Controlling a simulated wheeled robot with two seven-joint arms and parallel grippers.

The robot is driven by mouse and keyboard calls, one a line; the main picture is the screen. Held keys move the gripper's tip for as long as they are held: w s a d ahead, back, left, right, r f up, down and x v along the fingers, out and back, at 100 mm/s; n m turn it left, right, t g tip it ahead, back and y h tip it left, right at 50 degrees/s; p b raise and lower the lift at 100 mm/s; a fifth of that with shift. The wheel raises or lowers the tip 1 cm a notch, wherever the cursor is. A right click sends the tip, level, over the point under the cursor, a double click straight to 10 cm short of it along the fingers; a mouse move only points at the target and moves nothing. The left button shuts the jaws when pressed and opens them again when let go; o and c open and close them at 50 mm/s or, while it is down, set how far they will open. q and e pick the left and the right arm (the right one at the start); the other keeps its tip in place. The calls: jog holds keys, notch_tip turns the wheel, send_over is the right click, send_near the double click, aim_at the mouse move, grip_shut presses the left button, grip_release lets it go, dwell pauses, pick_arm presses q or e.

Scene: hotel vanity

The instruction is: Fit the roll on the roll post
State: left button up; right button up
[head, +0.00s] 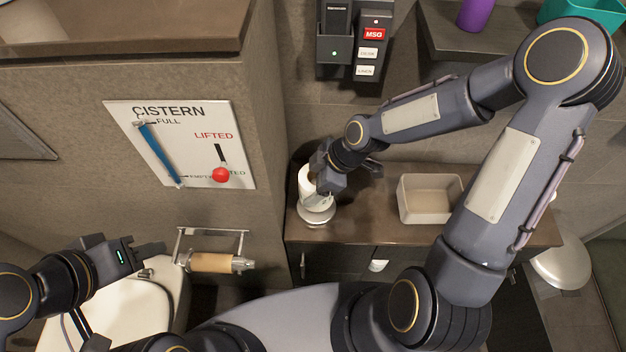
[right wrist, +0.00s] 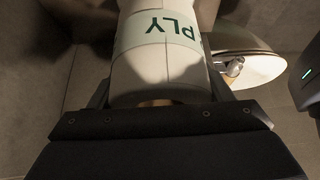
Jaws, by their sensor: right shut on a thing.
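A white roll (head: 307,185) stands nearly upright over a round silver base (head: 316,216) on the brown counter. In the right wrist view the roll (right wrist: 160,62) has a band with green "PLY" lettering. My right gripper (head: 323,178) is shut on the roll; its fingers lie on either side of it. Whether the roll touches the base is unclear. A wall-mounted metal holder (head: 240,263) with a bare brown cardboard core (head: 211,262) on its bar is to the left and lower. My left gripper (head: 150,249) is beside the holder's left end; its finger gap is not clear.
An open beige bin (head: 430,200) stands on the counter right of the roll. A cistern panel (head: 185,144) with a red knob is on the left wall. Black wall units (head: 352,45) hang above the counter. The white toilet (head: 110,312) is below my left gripper.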

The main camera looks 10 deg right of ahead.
jog(key=shift+f+b, duration=1.7)
jog(key=shift+f, duration=0.4)
jog(key=o, duration=1.1)
jog(key=p+v, duration=0.2)
jog(key=v, duration=0.6)
